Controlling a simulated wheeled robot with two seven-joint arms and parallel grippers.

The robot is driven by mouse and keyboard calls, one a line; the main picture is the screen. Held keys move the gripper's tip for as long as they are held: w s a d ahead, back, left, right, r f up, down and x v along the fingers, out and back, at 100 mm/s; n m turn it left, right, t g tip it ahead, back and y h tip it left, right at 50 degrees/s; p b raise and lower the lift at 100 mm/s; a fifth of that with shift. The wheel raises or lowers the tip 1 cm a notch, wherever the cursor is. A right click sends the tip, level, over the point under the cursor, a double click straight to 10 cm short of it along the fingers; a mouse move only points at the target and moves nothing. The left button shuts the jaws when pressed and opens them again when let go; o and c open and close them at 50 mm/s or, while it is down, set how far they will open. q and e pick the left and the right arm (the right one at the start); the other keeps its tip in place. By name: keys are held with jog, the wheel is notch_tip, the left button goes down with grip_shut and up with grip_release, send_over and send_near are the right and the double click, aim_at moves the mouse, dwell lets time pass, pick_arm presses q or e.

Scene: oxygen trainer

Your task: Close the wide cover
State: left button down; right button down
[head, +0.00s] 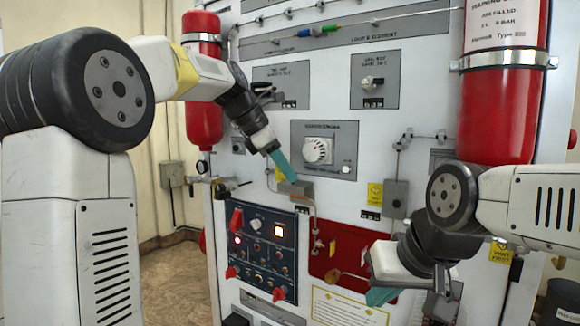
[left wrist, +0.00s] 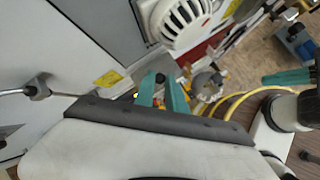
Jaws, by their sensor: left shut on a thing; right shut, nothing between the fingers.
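A small grey box-like flap (head: 297,189) sticks out from the panel below the white dial; it looks like the wide cover, raised. My left gripper (head: 286,172) reaches down to it with teal fingers, its tips at the flap's upper edge. In the left wrist view the left fingers (left wrist: 163,92) are close together around a small dark piece (left wrist: 160,78), which seems to be part of the flap. The exact contact is hidden. My right gripper (head: 380,296) is shut and empty, low at the right, in front of the red plate.
A blue switch box (head: 262,250) with lit buttons and red knobs lies below left of the flap. A second grey box (head: 395,199) is to the right. The white dial (head: 317,150) is above. Red cylinders (head: 500,110) flank the panel.

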aim_at(290, 186)
pick_arm(q)
jog(key=f+t+h, duration=0.1)
jog(key=s+t+h, duration=0.1)
jog(key=a+f+t, duration=0.1)
jog(key=shift+s+f+m+t+h, duration=0.3)
jog(key=shift+f+h, duration=0.05)
jog(key=shift+h, duration=0.05)
jog(key=f+m+t+h, duration=0.1)
jog(key=f+t+h, duration=0.1)
jog(key=f+m+t+h, duration=0.1)
jog(key=f+t+h, duration=0.1)
jog(key=f+h, duration=0.1)
jog(key=f+m+t+h, duration=0.1)
jog(key=f+t+h, duration=0.1)
jog(key=t+h, duration=0.1)
jog(key=shift+w+d+f, duration=0.2)
jog(key=shift+w+f, duration=0.05)
jog(key=shift+w, duration=0.15)
jog(key=shift+w+d+f+m+t+h, duration=0.15)
jog(key=shift+m+t+h, duration=0.15)
jog(key=shift+h, duration=0.2)
jog(key=c, duration=1.4)
grip_release()
jog(key=shift+d, duration=0.1)
